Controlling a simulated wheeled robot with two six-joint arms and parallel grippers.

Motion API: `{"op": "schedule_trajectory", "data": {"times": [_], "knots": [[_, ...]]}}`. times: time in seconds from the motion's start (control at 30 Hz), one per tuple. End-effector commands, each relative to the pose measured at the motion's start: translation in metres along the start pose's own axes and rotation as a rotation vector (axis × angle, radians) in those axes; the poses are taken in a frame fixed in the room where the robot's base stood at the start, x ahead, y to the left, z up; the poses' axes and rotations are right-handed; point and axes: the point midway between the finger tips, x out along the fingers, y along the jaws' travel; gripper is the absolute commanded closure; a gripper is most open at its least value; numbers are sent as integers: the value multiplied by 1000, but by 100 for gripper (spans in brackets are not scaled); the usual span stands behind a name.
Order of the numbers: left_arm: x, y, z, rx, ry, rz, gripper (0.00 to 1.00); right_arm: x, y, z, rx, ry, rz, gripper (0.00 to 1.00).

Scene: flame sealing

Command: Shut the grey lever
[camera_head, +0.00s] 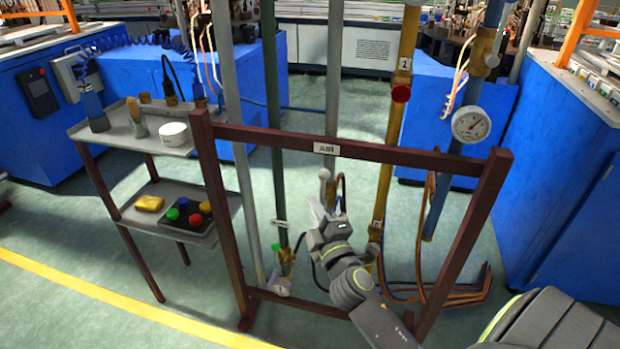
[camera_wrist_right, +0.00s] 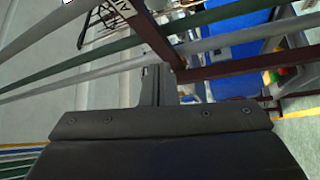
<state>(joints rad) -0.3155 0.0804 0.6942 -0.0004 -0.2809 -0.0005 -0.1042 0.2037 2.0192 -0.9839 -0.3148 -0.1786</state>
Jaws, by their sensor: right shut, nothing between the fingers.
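A small grey knob (camera_head: 324,174), which looks like the end of the grey lever, shows just below the AIR label on the frame's top bar. The rest of the lever is hard to make out behind my gripper. My right gripper (camera_head: 318,211) is shut and empty, just below the knob, inside the frame opening. I cannot tell whether it touches the lever. In the right wrist view the closed fingers (camera_wrist_right: 153,82) point toward the dark red bar, and the lever cannot be made out. My left gripper is not in view.
A dark red frame (camera_head: 400,155) surrounds the pipes. A gauge (camera_head: 471,125) is further right. A shelf rack (camera_head: 110,137) stands at left.

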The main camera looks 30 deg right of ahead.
Motion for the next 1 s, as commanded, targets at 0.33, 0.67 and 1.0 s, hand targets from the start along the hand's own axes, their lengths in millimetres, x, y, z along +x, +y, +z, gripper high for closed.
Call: {"op": "schedule_trajectory", "data": {"times": [0.33, 0.67, 1.0], "knots": [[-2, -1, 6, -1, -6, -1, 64, 7, 0, 0, 0, 1, 0, 100], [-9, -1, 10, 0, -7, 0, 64, 66, 1, -1, 0, 1, 0, 100], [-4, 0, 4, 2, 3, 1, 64, 92, -2, 24, -4, -1, -4, 100]]}}
